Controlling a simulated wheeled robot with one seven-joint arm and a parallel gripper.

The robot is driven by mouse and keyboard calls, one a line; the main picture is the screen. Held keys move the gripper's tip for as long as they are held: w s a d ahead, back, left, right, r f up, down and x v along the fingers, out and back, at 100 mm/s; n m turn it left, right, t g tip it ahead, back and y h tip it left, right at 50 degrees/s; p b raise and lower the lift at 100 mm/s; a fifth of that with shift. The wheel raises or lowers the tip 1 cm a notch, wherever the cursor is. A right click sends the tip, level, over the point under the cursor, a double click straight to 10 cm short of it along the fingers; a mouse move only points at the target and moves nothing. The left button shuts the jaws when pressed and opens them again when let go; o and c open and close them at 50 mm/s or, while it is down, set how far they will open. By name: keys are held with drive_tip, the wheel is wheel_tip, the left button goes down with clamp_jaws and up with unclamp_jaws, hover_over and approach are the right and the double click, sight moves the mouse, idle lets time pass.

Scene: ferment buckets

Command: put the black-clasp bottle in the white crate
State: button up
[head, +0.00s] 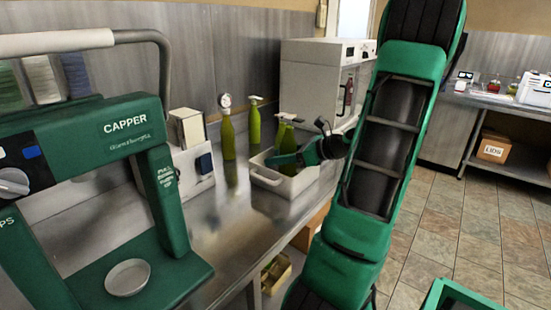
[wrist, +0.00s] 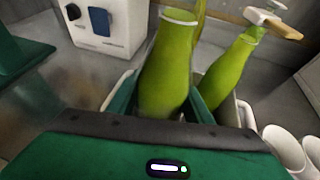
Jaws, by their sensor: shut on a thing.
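My gripper (head: 293,157) is low over the white crate (head: 268,180), its fingers shut around a green glass bottle (wrist: 168,70). In the wrist view this bottle stands nearly upright between the fingers, with the crate's rim (wrist: 246,116) showing beside them. A pale ring shows at its top, but I cannot make out a black clasp. Its bottom is hidden by my gripper, so I cannot tell whether it touches the crate floor. Another green bottle (wrist: 229,70) with a pale lever top is close on its right. In the head view green bottle glass (head: 281,134) rises at the crate.
A bottle with a gauge (head: 228,137) and a pale-topped bottle (head: 254,125) stand behind the crate. A white box with a blue part (head: 196,168) and the green capper (head: 130,130) are left. White cups (wrist: 285,148) are close right in the wrist view.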

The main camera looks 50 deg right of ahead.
drive_tip(key=shift+f, duration=0.55)
drive_tip(key=o, duration=1.6)
drive_tip(key=shift+f, duration=0.1)
drive_tip(key=shift+c, duration=0.2)
drive_tip(key=shift+s, duration=0.1)
drive_tip(key=r+v, duration=0.1)
drive_tip(key=v, duration=1.1)
